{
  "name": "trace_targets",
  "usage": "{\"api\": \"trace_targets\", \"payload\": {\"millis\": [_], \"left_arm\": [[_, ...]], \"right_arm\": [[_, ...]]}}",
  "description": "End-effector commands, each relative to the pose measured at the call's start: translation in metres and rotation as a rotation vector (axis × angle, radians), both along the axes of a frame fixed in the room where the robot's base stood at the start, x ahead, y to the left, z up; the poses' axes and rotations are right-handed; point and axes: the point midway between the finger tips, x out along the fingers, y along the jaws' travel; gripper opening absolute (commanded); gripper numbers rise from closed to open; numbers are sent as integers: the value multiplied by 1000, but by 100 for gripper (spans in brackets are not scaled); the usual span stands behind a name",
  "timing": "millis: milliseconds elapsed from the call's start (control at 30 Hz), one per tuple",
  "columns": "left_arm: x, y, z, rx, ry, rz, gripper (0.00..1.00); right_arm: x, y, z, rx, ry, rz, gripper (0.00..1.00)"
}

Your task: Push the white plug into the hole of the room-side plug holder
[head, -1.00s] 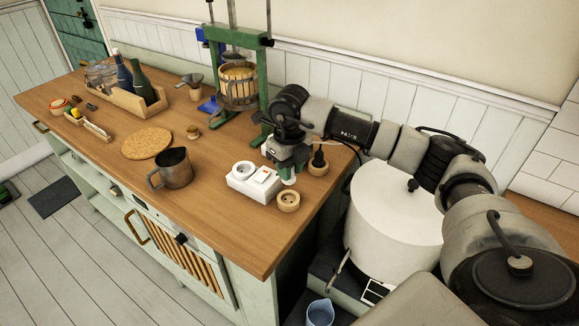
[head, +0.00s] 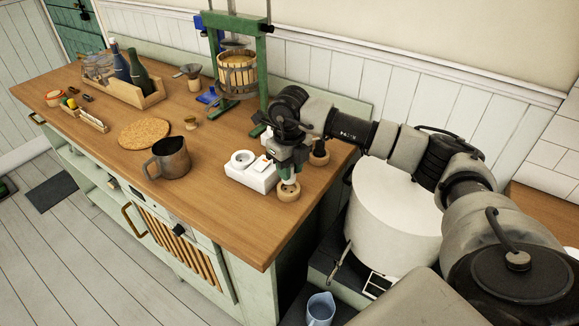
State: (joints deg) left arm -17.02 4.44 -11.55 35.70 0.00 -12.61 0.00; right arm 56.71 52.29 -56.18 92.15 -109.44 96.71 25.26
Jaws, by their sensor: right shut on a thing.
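The white plug (head: 287,181) is small and mostly hidden by the fingers of my right gripper (head: 287,173). That gripper points down and is shut on the plug. The plug is right over the room-side plug holder (head: 288,193), a round wooden cup near the right end of the worktop. The plug's lower end meets the holder's top in the picture; I cannot tell how deep it sits. A second wooden holder (head: 319,158), with a dark plug, stands behind to the right, partly hidden by the gripper. My left gripper is not in view.
A white socket box (head: 252,173) stands close to the left of the gripper. A metal jug (head: 172,158), a cork mat (head: 145,133) and a green-framed press (head: 262,65) stand farther left and back. A large white pot (head: 390,220) is under my right arm.

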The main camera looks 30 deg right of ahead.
Motion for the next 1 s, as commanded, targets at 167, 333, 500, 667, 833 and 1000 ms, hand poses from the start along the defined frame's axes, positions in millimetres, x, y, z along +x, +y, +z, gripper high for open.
{"api": "trace_targets", "payload": {"millis": [167, 333, 500, 667, 833, 1000], "left_arm": [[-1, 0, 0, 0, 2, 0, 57], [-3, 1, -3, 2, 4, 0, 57], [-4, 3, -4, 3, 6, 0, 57], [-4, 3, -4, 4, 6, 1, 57], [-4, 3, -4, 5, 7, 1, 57], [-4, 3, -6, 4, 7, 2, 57]], "right_arm": [[0, 0, 0, 0, 0, 0, 4], [0, 0, -3, 0, 0, 0, 4], [0, 0, -4, 0, 0, 0, 4], [0, 0, -3, 0, 0, 0, 4], [0, 0, -3, 0, 0, 0, 4], [0, 0, -5, 0, 0, 0, 4]]}}
